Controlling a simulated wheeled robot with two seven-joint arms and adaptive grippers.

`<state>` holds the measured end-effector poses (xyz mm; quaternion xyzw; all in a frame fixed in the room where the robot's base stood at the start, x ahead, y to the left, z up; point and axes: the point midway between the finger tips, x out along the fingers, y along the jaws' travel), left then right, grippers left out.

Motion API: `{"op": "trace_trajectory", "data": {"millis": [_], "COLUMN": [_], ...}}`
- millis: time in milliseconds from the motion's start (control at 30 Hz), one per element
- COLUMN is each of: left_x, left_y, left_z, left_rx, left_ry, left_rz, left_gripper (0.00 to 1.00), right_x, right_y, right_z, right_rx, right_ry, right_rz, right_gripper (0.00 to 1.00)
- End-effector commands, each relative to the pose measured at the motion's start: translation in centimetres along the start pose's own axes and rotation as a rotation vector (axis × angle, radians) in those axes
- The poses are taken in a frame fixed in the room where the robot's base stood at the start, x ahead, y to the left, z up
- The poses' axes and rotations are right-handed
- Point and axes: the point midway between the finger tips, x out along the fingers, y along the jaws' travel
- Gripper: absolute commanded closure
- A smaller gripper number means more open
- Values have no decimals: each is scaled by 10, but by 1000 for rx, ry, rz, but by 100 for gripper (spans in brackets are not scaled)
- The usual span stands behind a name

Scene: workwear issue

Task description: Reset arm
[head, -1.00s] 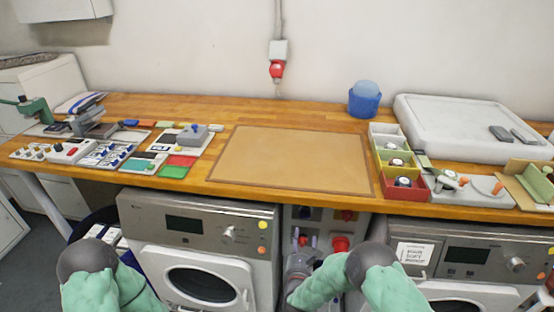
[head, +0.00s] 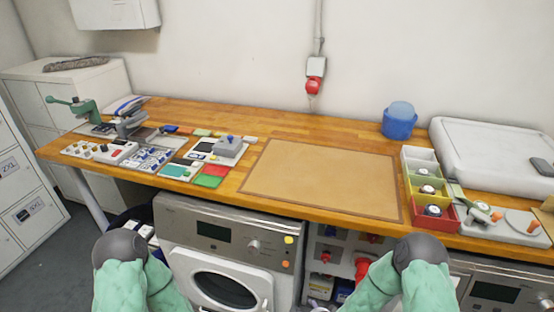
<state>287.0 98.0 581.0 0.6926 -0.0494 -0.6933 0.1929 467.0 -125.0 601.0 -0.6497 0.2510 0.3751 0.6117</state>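My two arms show in green sleeves at the bottom of the head view, one at the lower left and one at the lower right, each with a dark grey joint on top. Both arms are in front of the workbench (head: 225,194), below its top. Neither gripper can be made out; both ends are beyond the bottom edge. Nothing held can be seen.
A tan mat (head: 320,178) lies bare on the bench. Left of it are a green-handled press (head: 84,108), small trays and coloured swatches. Right are a blue tub (head: 399,122), coloured bins (head: 420,180) and a white case (head: 490,155). Washing machines (head: 225,260) stand below.

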Motion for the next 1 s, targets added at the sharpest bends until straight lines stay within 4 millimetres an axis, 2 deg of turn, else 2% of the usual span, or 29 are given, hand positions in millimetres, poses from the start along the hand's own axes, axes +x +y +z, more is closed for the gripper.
{"op": "trace_trajectory", "data": {"millis": [300, 500, 700, 1000], "left_x": [-19, -25, -27, -26], "left_y": [7, 9, 10, 9], "left_z": [1, 1, 1, 1], "left_rx": [0, 0, 0, 0], "left_ry": [0, 0, 0, 0], "left_rz": [0, 0, 0, 0], "left_gripper": [23, 23, 23, 23], "right_x": [-59, -95, -110, -110], "right_y": [84, 120, 133, 134], "right_z": [36, 52, 58, 59], "right_rx": [-645, -934, -1044, -1049], "right_ry": [-295, -492, -575, -577], "right_rz": [258, 308, 312, 311], "right_gripper": [31, 31, 31, 31]}}
